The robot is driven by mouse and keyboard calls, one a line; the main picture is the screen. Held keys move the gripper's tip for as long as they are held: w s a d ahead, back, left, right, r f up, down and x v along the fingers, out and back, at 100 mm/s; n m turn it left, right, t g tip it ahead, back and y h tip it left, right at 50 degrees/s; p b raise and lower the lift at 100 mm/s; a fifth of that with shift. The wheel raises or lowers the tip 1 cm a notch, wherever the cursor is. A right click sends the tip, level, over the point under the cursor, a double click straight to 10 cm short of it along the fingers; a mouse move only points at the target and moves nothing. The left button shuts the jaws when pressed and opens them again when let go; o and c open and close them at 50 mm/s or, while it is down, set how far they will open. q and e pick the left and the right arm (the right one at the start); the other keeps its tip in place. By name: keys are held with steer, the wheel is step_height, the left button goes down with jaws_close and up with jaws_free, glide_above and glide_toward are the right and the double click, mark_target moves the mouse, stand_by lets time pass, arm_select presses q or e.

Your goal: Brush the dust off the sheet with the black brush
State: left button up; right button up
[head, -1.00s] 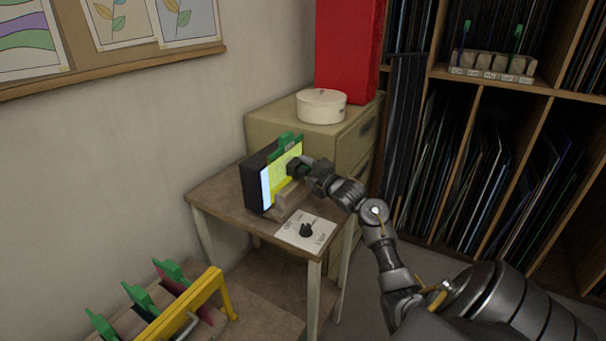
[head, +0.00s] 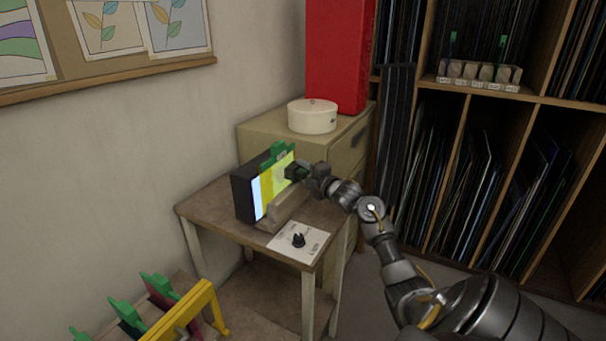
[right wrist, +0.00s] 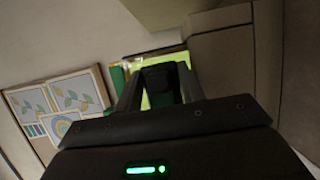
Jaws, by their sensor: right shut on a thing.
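The sheet (head: 267,187) stands upright against a dark box (head: 245,195) on the small table. It shows yellow with a paler patch, beside a bright bluish-white strip, and has a green clip (head: 277,153) on top. My right gripper (head: 297,172) is at the sheet's right part, shut on a small dark thing with green on it, which looks like the black brush (right wrist: 160,76). In the right wrist view it sits between the fingers, with the yellow-green sheet close behind. I cannot tell whether it touches the sheet. My left gripper is not in view.
A white card with a black knob (head: 298,240) lies on the table (head: 210,205). A yellow-framed rack (head: 190,318) with green-clipped sheets is at lower left. A cabinet (head: 270,133) bears a round white box (head: 312,116). A brush holder (head: 478,74) is on the shelf.

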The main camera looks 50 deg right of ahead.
mark_target(288, 174)
steer(key=shift+s+a+r+p, duration=0.15)
steer(key=shift+a+p, duration=0.2)
steer(key=shift+a, duration=0.3)
steer(key=shift+s+a+p, duration=0.2)
steer(key=shift+a+p, duration=0.05)
steer(key=shift+a, duration=0.45)
steer(key=shift+s+a+p, duration=0.2)
steer(key=shift+a+p, duration=0.05)
steer(key=shift+a, duration=0.45)
steer(key=shift+s+a+p, duration=0.2)
steer(key=shift+a+p, duration=0.05)
steer(key=shift+a, duration=0.45)
steer(key=shift+s+a, duration=0.25)
steer(key=shift+a, duration=0.7)
steer(key=shift+a+p, duration=0.15)
steer(key=shift+p, duration=0.15)
steer(key=shift+s+a+p, duration=0.25)
steer(key=shift+s+a, duration=0.05)
steer(key=shift+a, duration=0.55)
steer(key=shift+s+a+p, duration=0.2)
steer(key=shift+s+a, duration=0.1)
steer(key=shift+a, duration=0.5)
steer(key=shift+w+r+p, duration=0.1)
steer(key=shift+r+p, duration=0.4)
steer(key=shift+w+d+b, duration=0.2)
steer(key=shift+w+d, duration=0.05)
steer(key=shift+d, duration=0.7)
steer(key=shift+w+d+b, duration=0.15)
steer(key=shift+w+d, duration=0.1)
steer(key=shift+d, duration=0.7)
